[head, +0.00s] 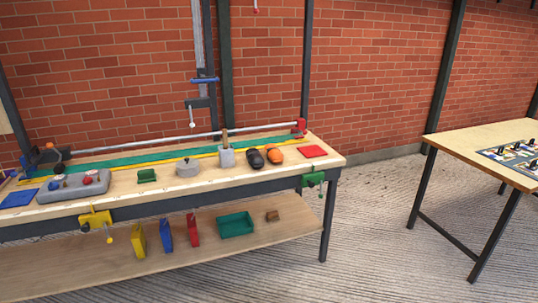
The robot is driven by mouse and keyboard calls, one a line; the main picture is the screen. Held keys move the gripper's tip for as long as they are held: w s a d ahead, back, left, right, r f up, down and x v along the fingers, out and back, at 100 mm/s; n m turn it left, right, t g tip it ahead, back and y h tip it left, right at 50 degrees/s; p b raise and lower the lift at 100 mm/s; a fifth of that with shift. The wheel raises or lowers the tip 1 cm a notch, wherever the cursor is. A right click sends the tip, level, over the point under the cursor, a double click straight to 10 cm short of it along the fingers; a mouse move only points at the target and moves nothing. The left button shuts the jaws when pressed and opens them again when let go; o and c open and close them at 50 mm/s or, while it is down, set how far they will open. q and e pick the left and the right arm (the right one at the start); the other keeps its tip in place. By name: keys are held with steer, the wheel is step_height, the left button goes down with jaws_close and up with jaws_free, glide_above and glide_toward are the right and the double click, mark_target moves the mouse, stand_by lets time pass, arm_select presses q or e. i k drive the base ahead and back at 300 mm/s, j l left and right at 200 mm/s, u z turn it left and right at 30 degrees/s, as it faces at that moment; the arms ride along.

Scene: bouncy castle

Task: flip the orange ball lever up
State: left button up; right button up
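A small orange ball (50,146) shows on the dark blue mechanism (32,158) at the left end of the workbench. A dark round knob (58,168) sits just below it. The lever's arm is too small to make out clearly. A yellow clamp (95,219) on the bench's front edge has a thin lever hanging down with a yellowish-orange ball (109,240) at its end. I cannot tell which of these is the orange ball lever. Neither of my grippers is in view.
A lower shelf (185,262) holds bins. Another table (470,148) stands right, with free floor between.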

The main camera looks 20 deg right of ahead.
mark_target(55, 150)
steer(key=i+j, duration=0.45)
steer(key=i, duration=0.15)
steer(key=i+j, duration=0.45)
steer(key=i, duration=0.2)
steer(key=i+j, duration=0.45)
steer(key=i, duration=0.15)
steer(key=i+j, duration=0.45)
steer(key=i, duration=0.2)
steer(key=k+j+u, duration=0.05)
